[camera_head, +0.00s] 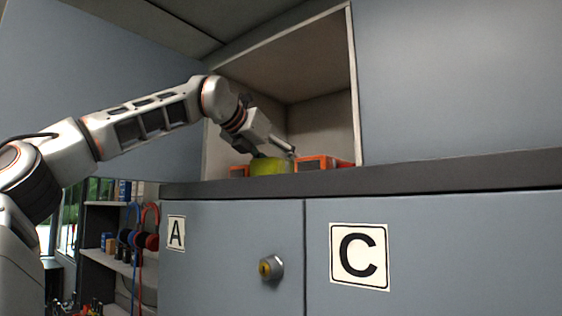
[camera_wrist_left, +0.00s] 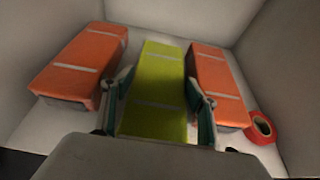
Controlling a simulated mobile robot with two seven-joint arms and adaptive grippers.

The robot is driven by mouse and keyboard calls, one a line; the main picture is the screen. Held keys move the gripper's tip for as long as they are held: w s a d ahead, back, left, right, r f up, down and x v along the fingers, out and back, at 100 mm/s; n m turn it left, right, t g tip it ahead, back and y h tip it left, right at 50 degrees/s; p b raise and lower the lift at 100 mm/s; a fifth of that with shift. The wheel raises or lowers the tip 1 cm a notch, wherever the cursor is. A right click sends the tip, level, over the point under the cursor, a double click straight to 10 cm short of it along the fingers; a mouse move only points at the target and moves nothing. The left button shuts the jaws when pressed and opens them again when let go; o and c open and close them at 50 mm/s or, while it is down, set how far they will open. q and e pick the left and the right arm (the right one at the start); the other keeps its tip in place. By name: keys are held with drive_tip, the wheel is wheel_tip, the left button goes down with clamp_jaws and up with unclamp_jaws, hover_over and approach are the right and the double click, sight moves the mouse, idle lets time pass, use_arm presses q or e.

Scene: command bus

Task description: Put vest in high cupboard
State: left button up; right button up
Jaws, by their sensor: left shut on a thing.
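The vest (camera_wrist_left: 157,88) is a folded yellow-green bundle with pale stripes. It also shows in the head view (camera_head: 271,167) at the front of the high cupboard (camera_head: 322,61), which stands open. In the wrist view the vest is on the cupboard's white floor, between two orange bundles. My left gripper (camera_wrist_left: 160,104) is shut on the vest, with one finger along each side. In the head view the left gripper (camera_head: 272,152) reaches into the cupboard from the left and hides part of the vest. My right gripper is not in view.
One orange bundle (camera_wrist_left: 75,68) lies left of the vest and another (camera_wrist_left: 217,86) close on its right. A red tape roll (camera_wrist_left: 261,128) is by the right wall. Closed cabinet doors marked A (camera_head: 176,232) and C (camera_head: 359,257) are below.

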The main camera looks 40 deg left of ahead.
use_arm(q)
drive_tip(key=o, duration=1)
drive_tip(key=shift+f, duration=0.1)
drive_tip(key=shift+s+r, duration=0.1)
drive_tip(key=shift+r, duration=0.1)
drive_tip(key=b+v, duration=0.1)
drive_tip(key=v, duration=1)
drive_tip(key=shift+s+r, duration=0.1)
drive_tip(key=shift+s, duration=0.3)
